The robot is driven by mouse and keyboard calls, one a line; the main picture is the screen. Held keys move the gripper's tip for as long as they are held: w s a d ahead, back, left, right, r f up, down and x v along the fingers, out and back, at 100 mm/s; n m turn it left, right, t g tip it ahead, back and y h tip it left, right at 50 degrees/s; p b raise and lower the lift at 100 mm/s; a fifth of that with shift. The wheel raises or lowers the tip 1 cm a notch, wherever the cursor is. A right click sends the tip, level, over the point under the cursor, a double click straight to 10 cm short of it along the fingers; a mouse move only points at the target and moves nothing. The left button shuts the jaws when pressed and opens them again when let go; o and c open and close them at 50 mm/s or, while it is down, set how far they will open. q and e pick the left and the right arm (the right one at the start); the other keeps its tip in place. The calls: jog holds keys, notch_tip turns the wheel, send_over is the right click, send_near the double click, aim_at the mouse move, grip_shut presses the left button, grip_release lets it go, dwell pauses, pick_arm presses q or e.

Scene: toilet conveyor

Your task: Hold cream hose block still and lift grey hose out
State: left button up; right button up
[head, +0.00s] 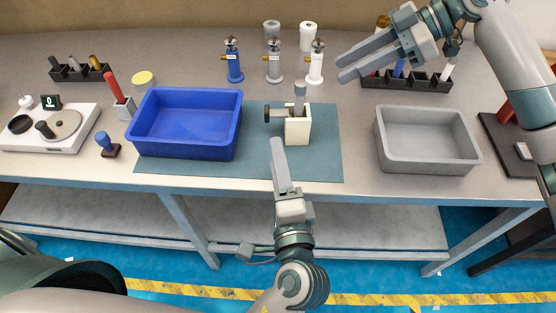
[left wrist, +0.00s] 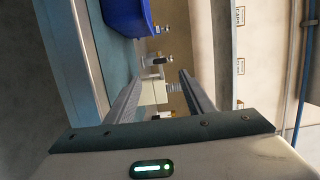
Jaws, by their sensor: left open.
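The cream hose block (head: 297,130) stands upright on the teal mat, with a dark knob on its left side. The grey hose (head: 300,92) sticks up out of its top. My left gripper (head: 278,142) is open, in front of the block and slightly left of it, apart from it. In the left wrist view, turned sideways, the cream block (left wrist: 153,92) shows beyond and between the two open fingers (left wrist: 162,76). My right gripper (head: 341,70) is open and empty, above the table to the right of and behind the hose. How deep the hose sits is hidden.
A blue bin (head: 188,151) stands left of the block and a grey bin (head: 430,161) to the right. Several small valve fittings (head: 274,66) stand behind. A dark rack (head: 408,84) lies below my right arm. The mat (head: 325,160) is clear right of the block.

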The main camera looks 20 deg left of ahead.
pick_arm(q)
jog(key=shift+w, duration=0.15)
jog(key=x, duration=1.7)
grip_shut()
jog(key=c, duration=0.9)
grip_release()
jog(key=shift+c, duration=0.3)
